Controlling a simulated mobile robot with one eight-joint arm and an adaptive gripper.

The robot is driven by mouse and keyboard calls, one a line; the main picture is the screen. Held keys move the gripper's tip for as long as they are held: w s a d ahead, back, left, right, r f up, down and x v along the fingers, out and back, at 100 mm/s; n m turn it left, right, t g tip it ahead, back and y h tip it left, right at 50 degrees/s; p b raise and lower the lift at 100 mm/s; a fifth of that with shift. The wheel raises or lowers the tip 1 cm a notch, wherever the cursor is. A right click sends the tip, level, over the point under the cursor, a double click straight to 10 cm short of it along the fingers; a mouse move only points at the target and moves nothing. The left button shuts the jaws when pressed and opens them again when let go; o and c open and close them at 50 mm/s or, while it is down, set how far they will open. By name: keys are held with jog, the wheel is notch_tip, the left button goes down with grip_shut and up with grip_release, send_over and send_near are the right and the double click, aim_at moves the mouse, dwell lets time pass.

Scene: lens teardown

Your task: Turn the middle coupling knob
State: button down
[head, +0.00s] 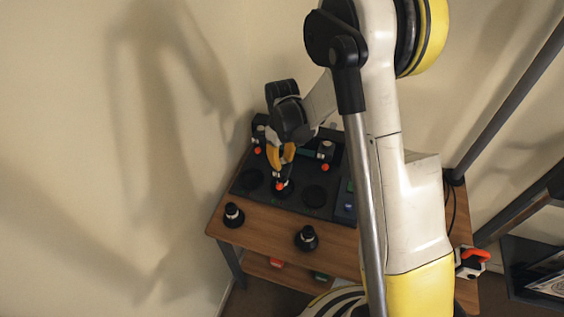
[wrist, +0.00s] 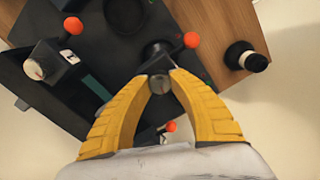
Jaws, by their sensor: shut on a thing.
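A dark board (head: 236,188) lies on the wooden table, with a row of three round places. The middle coupling knob (head: 280,187) sits at the middle place and has an orange ball on its side. In the wrist view the knob (wrist: 157,52) is a black round body, with its orange ball (wrist: 191,40) out to the right. My gripper (head: 282,168) reaches down onto the knob from above. In the wrist view the yellow fingers of my gripper (wrist: 159,84) come together on the knob's small grey top. The fingers partly hide the knob.
Two black lens pieces, one at left (head: 233,215) and one at right (head: 307,238), stand on the bare front of the table (head: 268,236). Two fixtures with orange balls (head: 258,150) (head: 325,166) stand behind the knob. A wall is close at left.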

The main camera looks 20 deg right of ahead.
jog(key=m+b, duration=0.2)
jog(key=m, duration=0.2)
jog(key=shift+f, duration=0.1)
jog(key=m+b, duration=0.1)
jog(key=m, duration=0.3)
jog(key=shift+d, duration=0.1)
jog(key=m+b, duration=0.1)
jog(key=m, duration=0.2)
jog(key=shift+m, duration=0.4)
jog(key=shift+m+b, duration=0.3)
jog(key=shift+m, duration=1.5)
jog(key=c, duration=1.2)
grip_release()
jog(key=shift+o, duration=0.2)
jog(key=shift+r, duration=0.2)
